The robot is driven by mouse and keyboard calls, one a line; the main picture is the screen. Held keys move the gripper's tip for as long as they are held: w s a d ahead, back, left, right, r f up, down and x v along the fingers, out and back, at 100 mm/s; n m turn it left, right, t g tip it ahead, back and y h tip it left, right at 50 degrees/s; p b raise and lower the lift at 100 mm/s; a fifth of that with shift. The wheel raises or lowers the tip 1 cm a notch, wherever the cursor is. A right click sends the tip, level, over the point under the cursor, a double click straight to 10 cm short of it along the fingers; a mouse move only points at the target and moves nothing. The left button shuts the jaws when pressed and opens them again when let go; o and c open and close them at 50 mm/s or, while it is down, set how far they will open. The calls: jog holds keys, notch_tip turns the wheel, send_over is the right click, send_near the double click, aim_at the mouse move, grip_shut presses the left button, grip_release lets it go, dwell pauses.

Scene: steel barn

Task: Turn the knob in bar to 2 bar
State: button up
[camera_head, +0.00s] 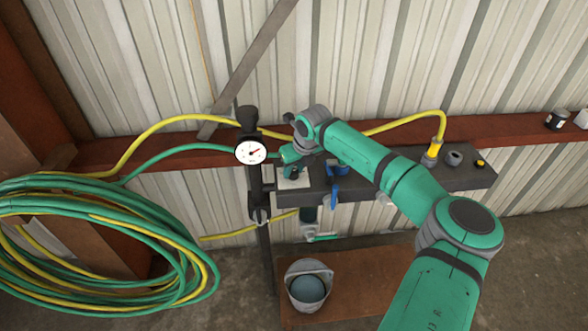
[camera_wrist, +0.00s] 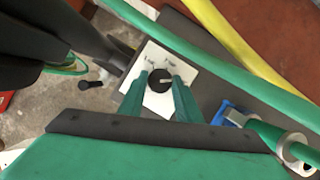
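The black round knob (camera_wrist: 159,81) sits on a white square plate (camera_wrist: 143,62) with small dial marks, too small to read. The plate also shows in the head view (camera_head: 294,183), where my gripper (camera_head: 293,170) is over it and the knob is largely hidden. In the wrist view the two green fingers of my gripper (camera_wrist: 159,84) stand apart, one on each side of the knob and very close to it. Whether they press on it cannot be told. A white pressure gauge (camera_head: 250,152) with a red needle pointing up and right stands left of the plate.
The plate is on a dark bench (camera_head: 350,185) with blue clamp-like parts (camera_head: 338,170) beside it. Yellow and green hoses run behind. A large hose coil (camera_head: 100,250) hangs at left. A bucket (camera_head: 309,284) stands on a low wooden surface below.

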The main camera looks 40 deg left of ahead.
jog(key=shift+n, duration=0.3)
jog(key=n+g, duration=0.1)
jog(key=n, duration=0.1)
jog(key=n+g, duration=0.1)
jog(key=n, duration=0.1)
jog(key=shift+w+n, duration=0.2)
jog(key=shift+n, duration=0.2)
jog(key=n+g, duration=0.1)
jog(key=n, duration=0.1)
jog(key=n+g, duration=0.1)
jog(key=n, duration=0.2)
jog(key=shift+w+a+h, duration=0.1)
jog(key=shift+w+h, duration=0.1)
jog(key=shift+h, duration=0.1)
jog(key=shift+w, duration=0.1)
jog(key=shift+n, duration=0.3)
jog(key=o, duration=1.1)
jog(key=shift+c, duration=0.2)
jog(key=v, duration=1)
jog(key=shift+r, duration=0.4)
